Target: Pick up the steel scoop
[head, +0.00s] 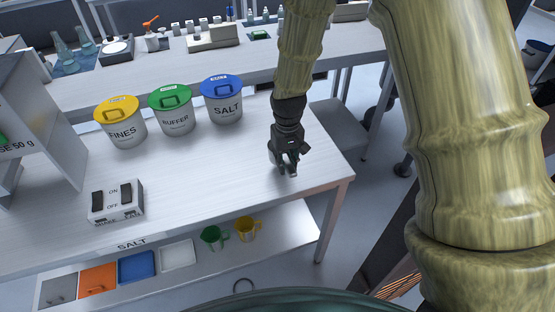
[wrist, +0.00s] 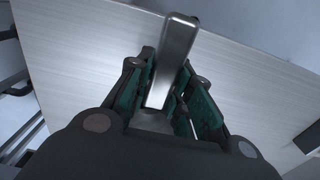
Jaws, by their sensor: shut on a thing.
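The steel scoop (wrist: 175,52) shows in the wrist view as a shiny grey metal piece between my fingers, reaching up past the fingertips. My gripper (wrist: 167,95) is shut on it. The scoop's lower part is hidden by the gripper's palm. In the head view my gripper (head: 285,168) points down over the right part of the white bench (head: 225,190), near its right edge. The scoop is hard to make out there. I cannot tell whether it touches the bench.
Lidded tubs stand at the bench's back: yellow FINES (head: 121,122), green BUFFER (head: 172,110), blue SALT (head: 223,100). A switch box (head: 116,203) sits at the left. The bench between the box and gripper is clear.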

